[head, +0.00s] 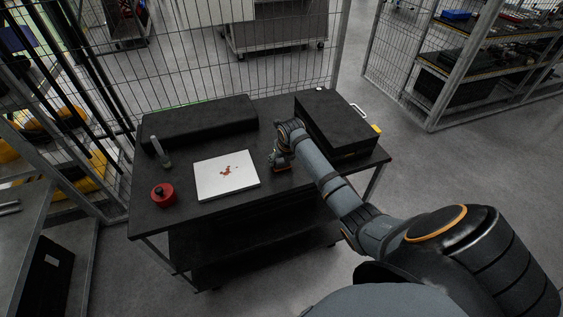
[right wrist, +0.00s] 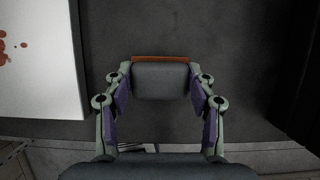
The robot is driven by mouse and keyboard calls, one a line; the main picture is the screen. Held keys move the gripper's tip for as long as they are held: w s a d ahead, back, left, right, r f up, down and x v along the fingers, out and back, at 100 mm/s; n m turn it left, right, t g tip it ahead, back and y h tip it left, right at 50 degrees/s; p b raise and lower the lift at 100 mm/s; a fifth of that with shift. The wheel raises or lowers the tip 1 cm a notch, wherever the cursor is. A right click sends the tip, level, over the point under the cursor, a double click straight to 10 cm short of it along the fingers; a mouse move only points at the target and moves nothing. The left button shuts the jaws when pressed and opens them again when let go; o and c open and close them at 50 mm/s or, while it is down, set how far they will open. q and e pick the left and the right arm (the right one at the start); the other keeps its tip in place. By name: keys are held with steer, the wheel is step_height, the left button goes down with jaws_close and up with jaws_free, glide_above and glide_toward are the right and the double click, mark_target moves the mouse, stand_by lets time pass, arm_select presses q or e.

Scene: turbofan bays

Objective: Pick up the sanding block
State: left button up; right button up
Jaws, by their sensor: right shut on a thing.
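The sanding block (right wrist: 160,82) is a dark grey block with an orange-brown edge along its far side in the right wrist view. My right gripper (right wrist: 160,92) has its two fingers on either side of the block and is shut on it. In the head view my right gripper (head: 280,161) is over the dark cart top, just right of the white panel, with the orange edge of the block low beneath it. I cannot tell whether the block touches the cart top. My left gripper is not in view.
A white panel (head: 211,181) with rust-coloured spots lies on the cart (head: 222,205). A long black case (head: 200,122) and a black box (head: 335,125) stand at the back.

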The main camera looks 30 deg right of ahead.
steer(key=s+d+r+b, duration=0.6)
steer(key=d+r, duration=0.6)
steer(key=shift+s+d+r+b, duration=0.15)
steer(key=shift+s+b, duration=0.2)
